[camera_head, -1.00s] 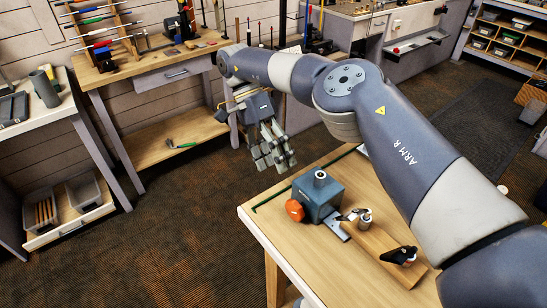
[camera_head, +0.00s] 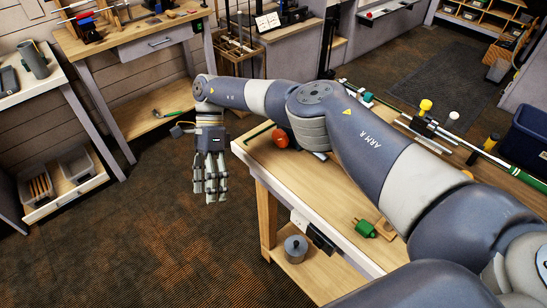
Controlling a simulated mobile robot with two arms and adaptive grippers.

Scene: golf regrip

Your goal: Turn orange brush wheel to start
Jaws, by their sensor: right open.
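The orange brush wheel (camera_head: 281,138) shows near the far left edge of the wooden workbench (camera_head: 262,160). My right arm passes behind and over it and hides most of the blue-grey machine that it sits on. My right gripper (camera_head: 210,197) hangs with its fingers pointing down, open and empty. It is left of the bench edge, over the floor in the picture, and apart from the orange wheel. My left gripper is not in view.
A green plug-like piece (camera_head: 364,228) lies on the bench front. A grey pot (camera_head: 295,247) stands on the lower shelf. A yellow-topped part (camera_head: 425,107) and a club shaft lie at right. Another workbench (camera_head: 130,40) stands behind. Floor at left is clear.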

